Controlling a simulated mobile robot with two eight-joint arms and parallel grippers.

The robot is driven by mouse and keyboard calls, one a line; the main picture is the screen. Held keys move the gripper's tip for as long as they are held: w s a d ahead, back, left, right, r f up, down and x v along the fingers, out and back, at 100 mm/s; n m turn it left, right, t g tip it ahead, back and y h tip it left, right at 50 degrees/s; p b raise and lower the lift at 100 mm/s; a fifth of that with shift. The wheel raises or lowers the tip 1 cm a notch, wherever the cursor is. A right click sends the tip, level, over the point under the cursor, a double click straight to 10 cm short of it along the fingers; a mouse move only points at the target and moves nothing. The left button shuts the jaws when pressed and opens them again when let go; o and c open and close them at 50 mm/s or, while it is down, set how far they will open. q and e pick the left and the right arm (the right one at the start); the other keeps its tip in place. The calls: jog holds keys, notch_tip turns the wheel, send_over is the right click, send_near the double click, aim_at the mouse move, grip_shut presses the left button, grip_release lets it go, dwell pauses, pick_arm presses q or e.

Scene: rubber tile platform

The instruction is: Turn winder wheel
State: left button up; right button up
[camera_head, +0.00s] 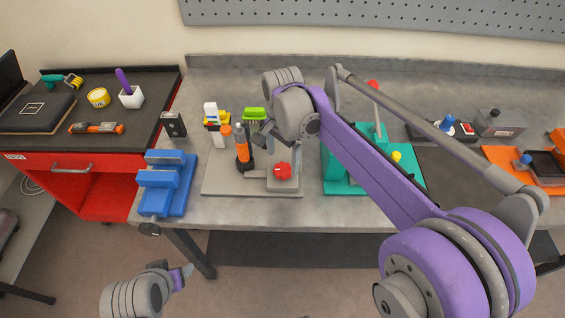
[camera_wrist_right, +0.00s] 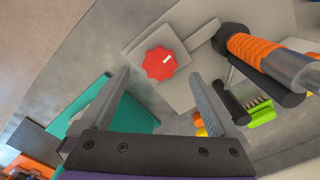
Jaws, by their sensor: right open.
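A small red lobed wheel (camera_head: 283,170) sits on a grey block on a grey base plate (camera_head: 225,188) on the workbench. In the right wrist view the red wheel (camera_wrist_right: 158,64) has a white mark on its face and lies ahead of the fingertips, roughly between their lines. My right gripper (camera_head: 264,137) hangs over the plate, behind and left of the wheel. In the wrist view its fingers (camera_wrist_right: 163,80) are spread and empty, apart from the wheel. My left gripper (camera_head: 186,273) is low at the front left, away from the bench; its jaw opening is unclear.
An orange-and-black handled tool (camera_head: 242,150) stands upright left of the wheel; it is close to the right in the wrist view (camera_wrist_right: 255,55). A green brush (camera_head: 254,113) is behind it. A blue vise (camera_head: 166,180) stands left and a teal fixture (camera_head: 345,172) right, partly behind my arm.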

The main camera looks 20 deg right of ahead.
aim_at(283, 170)
notch_tip(283, 170, up, 6)
jog(key=shift+r, duration=0.25)
jog(key=shift+s, duration=0.1)
dwell(0.4)
jog(key=s+d+f+n+t, duration=0.2)
jog(key=s+f+n, duration=0.4)
jog(key=s, duration=0.4)
jog(key=s+d+f+n+t, duration=0.2)
jog(key=s+f+n, duration=0.3)
jog(key=s, duration=0.5)
jog(key=shift+s+d+f+n+t+p, duration=0.2)
jog(key=shift+d+f+n+t+p, duration=0.25)
jog(key=shift+t, duration=0.25)
dwell(1.4)
